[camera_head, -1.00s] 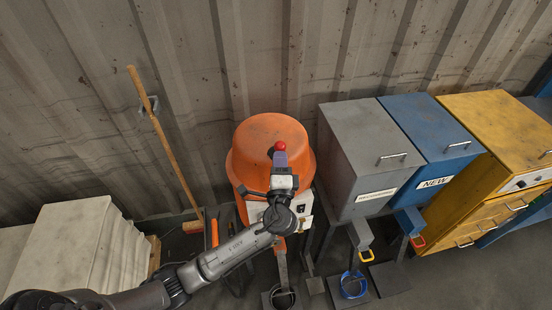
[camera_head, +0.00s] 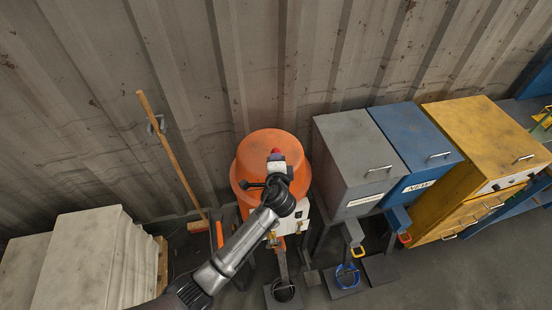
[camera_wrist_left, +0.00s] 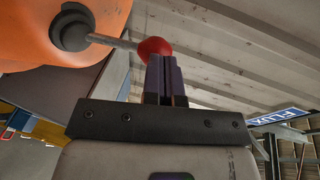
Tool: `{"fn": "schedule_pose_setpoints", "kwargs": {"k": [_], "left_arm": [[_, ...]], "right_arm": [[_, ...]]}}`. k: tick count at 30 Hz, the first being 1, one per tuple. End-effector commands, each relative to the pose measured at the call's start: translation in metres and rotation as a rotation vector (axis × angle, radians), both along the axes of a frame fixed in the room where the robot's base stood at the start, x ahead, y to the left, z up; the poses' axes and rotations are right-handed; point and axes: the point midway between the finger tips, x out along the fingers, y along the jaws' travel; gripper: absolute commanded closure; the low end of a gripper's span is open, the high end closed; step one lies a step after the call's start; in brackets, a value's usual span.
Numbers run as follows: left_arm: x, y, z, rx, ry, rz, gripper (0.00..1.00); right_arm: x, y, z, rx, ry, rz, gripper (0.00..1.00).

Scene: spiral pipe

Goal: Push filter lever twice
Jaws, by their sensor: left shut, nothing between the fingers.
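The filter lever is a metal rod with a red ball knob, fixed by a dark round hub to the orange machine (camera_head: 262,143). The red knob (camera_head: 276,151) shows just beyond my left gripper (camera_head: 277,158) in the head view. In the left wrist view the knob (camera_wrist_left: 154,47) sits at the tips of my shut purple fingers (camera_wrist_left: 165,62), seemingly touching them. The rod (camera_wrist_left: 110,40) runs left to the hub (camera_wrist_left: 72,28). Nothing is held between the fingers. My left wrist hides part of the machine's front. My right gripper is not in view.
A grey cabinet (camera_head: 350,145), a blue cabinet (camera_head: 418,140) and a yellow cabinet (camera_head: 480,140) stand to the right. A wooden-handled broom (camera_head: 170,150) leans on the corrugated wall at left. Pale stacked slabs (camera_head: 80,262) stand at lower left.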

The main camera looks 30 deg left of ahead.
Motion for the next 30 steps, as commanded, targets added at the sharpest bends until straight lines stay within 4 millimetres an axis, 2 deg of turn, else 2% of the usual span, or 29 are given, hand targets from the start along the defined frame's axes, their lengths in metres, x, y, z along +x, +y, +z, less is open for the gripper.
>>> {"fn": "schedule_pose_setpoints", "kwargs": {"k": [22, 26, 30], "left_arm": [[0.004, 0.006, 0.002, 0.004, -0.001, 0.004, 1.0], [-0.003, -0.001, 0.005, 0.004, 0.0, 0.001, 1.0], [-0.019, -0.019, 0.012, -0.001, 0.002, -0.007, 1.0]], "right_arm": [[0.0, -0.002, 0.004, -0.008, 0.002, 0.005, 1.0], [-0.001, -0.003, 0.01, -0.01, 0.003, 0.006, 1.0], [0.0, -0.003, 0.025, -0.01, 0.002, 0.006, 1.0]]}}
